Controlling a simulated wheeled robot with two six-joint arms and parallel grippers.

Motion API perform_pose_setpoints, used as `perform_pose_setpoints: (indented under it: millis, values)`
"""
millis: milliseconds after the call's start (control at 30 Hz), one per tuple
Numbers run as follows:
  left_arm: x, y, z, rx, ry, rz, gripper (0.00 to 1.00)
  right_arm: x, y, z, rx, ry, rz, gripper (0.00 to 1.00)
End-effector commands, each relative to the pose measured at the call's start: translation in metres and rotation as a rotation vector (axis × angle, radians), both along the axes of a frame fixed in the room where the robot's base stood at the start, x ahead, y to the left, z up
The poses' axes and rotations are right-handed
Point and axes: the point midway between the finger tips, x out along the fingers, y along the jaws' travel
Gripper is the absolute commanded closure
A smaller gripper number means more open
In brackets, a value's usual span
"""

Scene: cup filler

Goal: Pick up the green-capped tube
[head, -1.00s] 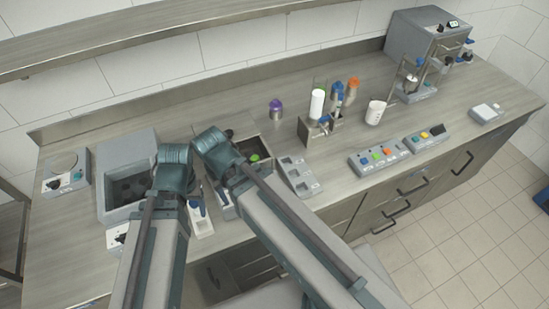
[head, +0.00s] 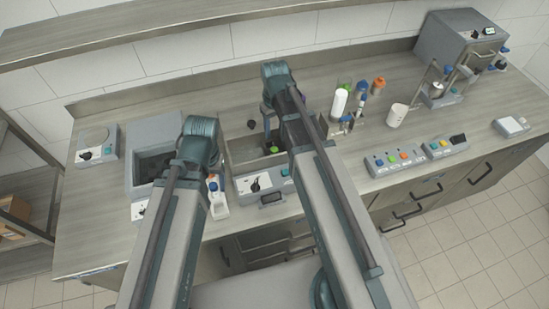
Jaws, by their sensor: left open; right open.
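A green cap (head: 275,149) shows inside an open box-like basin (head: 238,150) on the counter, left of my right arm. The tube below the cap is hidden. My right gripper (head: 269,132) hangs under the bent wrist, close above and behind the cap. It is open, and its fingertips are mostly hidden, so I cannot tell whether they touch the cap. Another green piece (head: 345,84) shows behind the white bottle (head: 339,103), partly hidden. My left arm ends over the grey sink-like unit, and its gripper is hidden behind the arm.
A small blue-capped bottle (head: 214,187) stands close right of my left arm. Orange-capped (head: 378,85) and blue-capped bottles and a white cup (head: 397,115) stand right of my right arm. Button panels (head: 398,158) line the front edge. A shelf (head: 150,45) crosses the back wall.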

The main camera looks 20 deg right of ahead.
Motion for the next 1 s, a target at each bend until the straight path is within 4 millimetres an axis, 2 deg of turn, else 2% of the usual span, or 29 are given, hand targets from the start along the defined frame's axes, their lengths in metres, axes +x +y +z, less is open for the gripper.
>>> perform_pose_setpoints:
  millis: [33, 400, 767, 1000]
  values:
    - [0.000, 0.000, -0.014, 0.000, 0.000, -0.002, 0.31, 0.000, 0.000, -0.014, 0.000, 0.000, 0.000, 0.48]
    - [0.000, 0.000, -0.062, 0.001, 0.000, -0.004, 0.31, -0.001, 0.000, -0.062, 0.000, 0.000, 0.000, 0.48]
    - [0.000, 0.000, -0.068, 0.001, 0.000, -0.003, 0.31, -0.001, 0.001, -0.067, 0.000, 0.000, 0.000, 0.48]
    - [0.000, 0.000, -0.092, 0.001, 0.000, -0.002, 0.31, -0.007, 0.002, -0.093, 0.000, 0.000, 0.000, 0.48]
